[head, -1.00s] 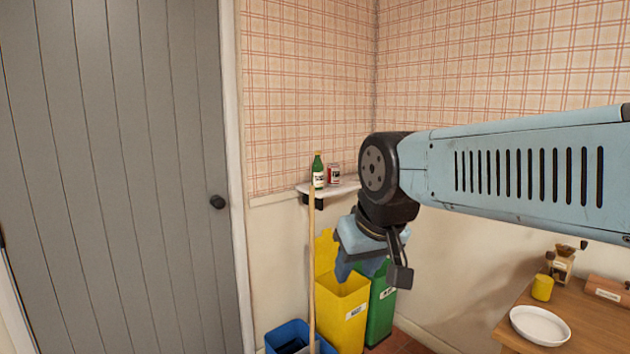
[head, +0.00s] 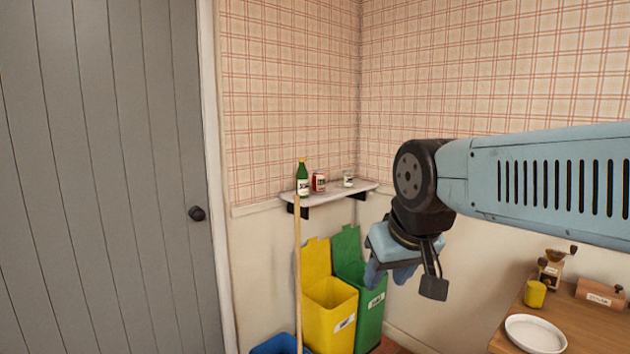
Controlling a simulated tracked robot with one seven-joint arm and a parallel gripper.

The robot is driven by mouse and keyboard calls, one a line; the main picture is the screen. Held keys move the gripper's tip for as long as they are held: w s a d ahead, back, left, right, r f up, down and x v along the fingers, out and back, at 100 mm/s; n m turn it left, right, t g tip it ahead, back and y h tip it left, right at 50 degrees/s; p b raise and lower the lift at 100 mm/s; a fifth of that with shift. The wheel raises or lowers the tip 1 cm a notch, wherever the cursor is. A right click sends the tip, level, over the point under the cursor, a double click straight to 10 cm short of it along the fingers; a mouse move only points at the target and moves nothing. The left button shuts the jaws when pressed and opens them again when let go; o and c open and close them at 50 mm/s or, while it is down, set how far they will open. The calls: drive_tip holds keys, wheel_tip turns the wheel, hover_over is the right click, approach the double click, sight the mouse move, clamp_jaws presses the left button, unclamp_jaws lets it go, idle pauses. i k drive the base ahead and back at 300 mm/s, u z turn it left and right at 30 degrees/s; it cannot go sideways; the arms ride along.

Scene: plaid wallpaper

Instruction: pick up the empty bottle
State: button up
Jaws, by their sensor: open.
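A green bottle (head: 302,178) with a pale label and a yellow cap stands upright at the left end of a small corner shelf (head: 352,189). I cannot tell whether it is empty. My gripper (head: 391,280) hangs in front of the bins, lower and to the right of the bottle in the picture. It is open, holds nothing that I can see, and is apart from the bottle.
A red can (head: 319,183) and a small whitish jar (head: 348,180) share the shelf. A broom handle (head: 297,262) stands before the shelf's left end. Yellow (head: 325,310) and green (head: 371,315) bins stand below. A wooden table (head: 585,325) with a white plate (head: 535,335) is at right.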

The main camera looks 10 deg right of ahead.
sight(302, 177)
drive_tip(key=z, duration=0.5)
drive_tip(key=i, duration=2.05)
drive_tip(key=u, duration=0.5)
drive_tip(key=k, duration=0.9)
drive_tip(key=u, duration=0.25)
drive_tip(key=i, duration=0.9)
drive_tip(key=z, duration=0.05)
